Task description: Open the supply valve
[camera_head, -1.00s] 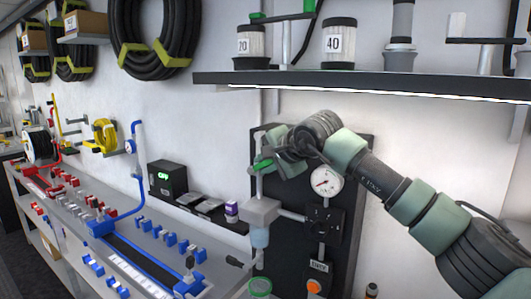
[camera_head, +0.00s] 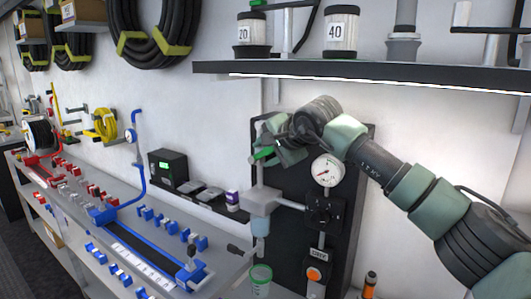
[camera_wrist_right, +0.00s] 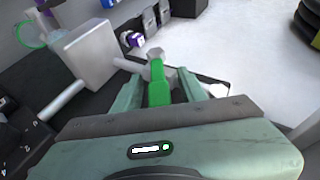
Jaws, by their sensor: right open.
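The supply valve has a green lever handle (camera_head: 263,153) on top of an upright pipe, above a grey block (camera_head: 262,200) on the dark wall panel. My right gripper (camera_head: 277,146) is at the handle. In the right wrist view the green handle (camera_wrist_right: 158,84) lies between the two open fingers (camera_wrist_right: 160,92), with a finger on each side. I cannot tell whether either finger touches it. The gripper hides part of the pipe top in the head view. My left gripper is not in view.
A pressure gauge (camera_head: 327,170) and a black knob (camera_head: 324,210) are right of the valve. A green-rimmed cup (camera_head: 261,280) stands below. A shelf (camera_head: 370,78) with jars runs above my right arm. A bench (camera_head: 110,235) with blue fittings is at left.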

